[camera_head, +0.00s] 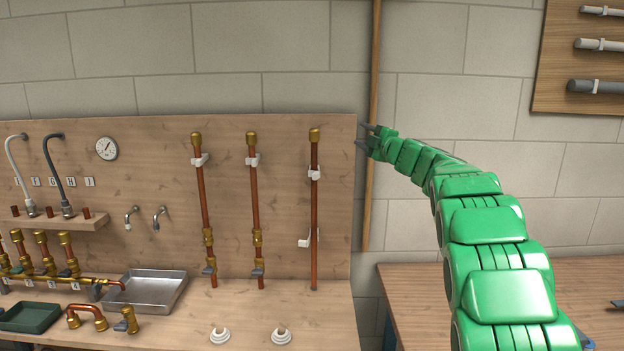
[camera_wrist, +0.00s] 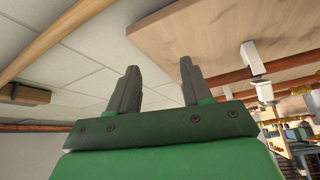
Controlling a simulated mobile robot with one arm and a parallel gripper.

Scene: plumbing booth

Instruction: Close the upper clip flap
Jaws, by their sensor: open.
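The right copper pipe (camera_head: 314,210) stands upright against the wooden board, with a white upper clip (camera_head: 314,174) and a white lower clip (camera_head: 305,243) on it. The lower clip sticks out to the left of the pipe. The upper clip's flap is too small to make out clearly. My gripper (camera_head: 366,138) is open and empty, right of the pipe and a little above the upper clip, near the board's right edge. In the wrist view, its dark fingers (camera_wrist: 159,70) are spread apart, and a white clip (camera_wrist: 253,58) shows to their right; which clip it is I cannot tell.
Two more clipped pipes (camera_head: 255,205) stand to the left. A wooden pole (camera_head: 371,70) runs up the wall by my gripper. The bench holds a metal tray (camera_head: 155,292) and brass fittings (camera_head: 87,317). The space between my gripper and the right pipe looks clear.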

